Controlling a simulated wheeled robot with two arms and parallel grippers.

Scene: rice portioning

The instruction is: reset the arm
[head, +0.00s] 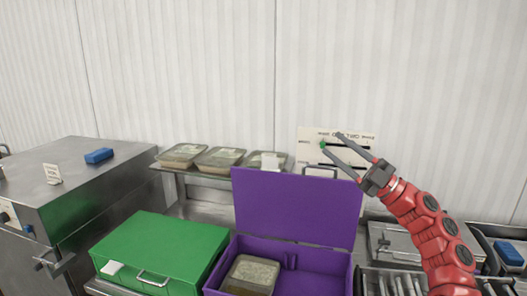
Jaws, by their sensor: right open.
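My right gripper (347,146) is at the right of the head view, on a red arm that comes in from the lower right. Its two thin grey fingers are apart, point to the upper left and hold nothing. It is raised in front of a white sign (308,133) with printed text and a green mark, above the right end of a purple box's raised lid (290,205). The fingertips overlap the sign in the picture; I cannot tell whether they touch it. My left gripper does not show.
The open purple box (318,282) holds a rice container (252,273). A closed green box (160,250) stands left of it. Several lidded containers (219,158) sit on a back shelf. A steel cabinet (75,175) bears a blue block (99,156). Metal trays (405,243) lie at the right.

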